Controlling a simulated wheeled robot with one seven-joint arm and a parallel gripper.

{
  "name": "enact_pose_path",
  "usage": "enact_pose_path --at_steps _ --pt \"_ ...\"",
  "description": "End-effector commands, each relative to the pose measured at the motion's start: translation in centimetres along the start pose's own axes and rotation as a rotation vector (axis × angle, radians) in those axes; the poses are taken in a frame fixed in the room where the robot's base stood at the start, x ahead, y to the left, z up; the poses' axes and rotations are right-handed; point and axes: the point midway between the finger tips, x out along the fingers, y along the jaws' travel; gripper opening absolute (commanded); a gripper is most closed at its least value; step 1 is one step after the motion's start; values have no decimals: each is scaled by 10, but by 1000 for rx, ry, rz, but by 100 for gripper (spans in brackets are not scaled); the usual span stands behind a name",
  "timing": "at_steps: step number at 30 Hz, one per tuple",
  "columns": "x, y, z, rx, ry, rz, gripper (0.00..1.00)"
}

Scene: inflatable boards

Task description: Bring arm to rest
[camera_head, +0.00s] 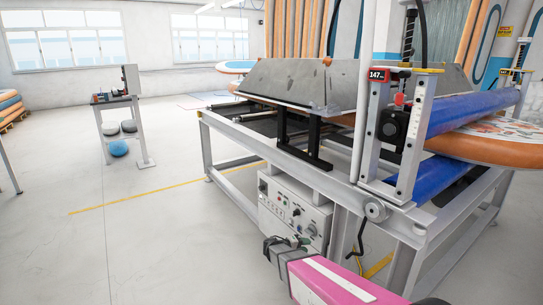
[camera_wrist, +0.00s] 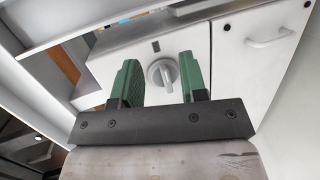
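My gripper (camera_head: 298,241) is at the end of my pink arm, in front of the lower part of a grey control box (camera_head: 277,207). In the wrist view, its two green fingers (camera_wrist: 160,62) stand apart. A round grey knob (camera_wrist: 162,73) on a pale panel shows between the fingers, with space on both sides of it. Nothing is held. I cannot tell how far the fingertips are from the panel.
A large grey machine frame (camera_head: 333,190) with blue rollers (camera_head: 465,112) and an orange-edged board (camera_head: 480,148) stands close on the right. A small stand (camera_head: 121,115) with a blue ball (camera_head: 118,148) is at left. The floor at left is mostly clear.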

Motion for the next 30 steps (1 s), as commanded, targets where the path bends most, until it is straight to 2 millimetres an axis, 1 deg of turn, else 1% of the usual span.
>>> enact_pose_path --at_steps 1,3,6,9,15,18,22,27,30 --pt "4 10 20 9 -40 -61 39" --pt "8 17 40 20 -92 -155 39" --pt "11 24 66 38 -155 -291 39" --pt "9 31 91 61 -205 -429 39" --pt "-6 45 133 127 -271 -711 39" --pt "-18 53 150 167 -283 -853 39" --pt "-36 66 168 227 -283 -1027 39" --pt "-56 80 180 293 -262 -1195 39" --pt "-63 85 182 317 -249 -1249 39"
